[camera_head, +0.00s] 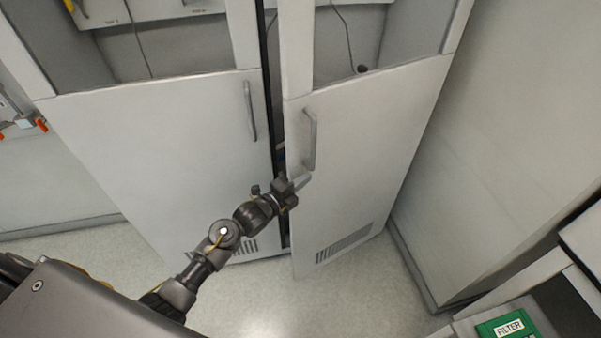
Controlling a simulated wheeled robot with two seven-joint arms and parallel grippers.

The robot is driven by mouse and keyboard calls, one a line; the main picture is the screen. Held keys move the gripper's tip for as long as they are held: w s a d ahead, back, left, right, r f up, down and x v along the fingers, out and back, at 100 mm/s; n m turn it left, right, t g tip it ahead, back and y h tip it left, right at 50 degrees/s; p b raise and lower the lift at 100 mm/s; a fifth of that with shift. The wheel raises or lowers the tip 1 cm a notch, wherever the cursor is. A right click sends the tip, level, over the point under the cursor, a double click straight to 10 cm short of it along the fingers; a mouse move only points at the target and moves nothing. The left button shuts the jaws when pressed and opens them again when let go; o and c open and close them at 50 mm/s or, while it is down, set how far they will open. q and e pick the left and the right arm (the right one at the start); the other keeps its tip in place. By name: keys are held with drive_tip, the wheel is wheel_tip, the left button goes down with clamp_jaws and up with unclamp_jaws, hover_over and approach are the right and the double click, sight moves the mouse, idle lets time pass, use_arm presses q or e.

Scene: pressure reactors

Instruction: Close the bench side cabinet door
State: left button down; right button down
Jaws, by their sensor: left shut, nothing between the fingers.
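The bench side cabinet has two pale grey doors with vertical bar handles. The right door (365,150) stands slightly ajar, with a dark gap along its left edge. Its handle (310,140) is near that edge. The left door (170,150) looks shut, and its handle (250,111) is near the gap. My left gripper (301,182) is shut and empty, at the right door's left edge just below its handle. I cannot tell whether it touches the door. My left arm crosses in front of the left door's lower part. My right gripper is not in view.
A green box labelled FILTER (508,327) sits at the lower right, by a dark opening. A plain grey wall panel (510,130) stands right of the cabinet. Orange-handled fittings (41,125) are at the far left. The pale floor (345,290) before the right door is clear.

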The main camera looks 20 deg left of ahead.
use_arm(q)
drive_tip(key=shift+w+a, duration=0.55)
drive_tip(key=shift+a, duration=0.1)
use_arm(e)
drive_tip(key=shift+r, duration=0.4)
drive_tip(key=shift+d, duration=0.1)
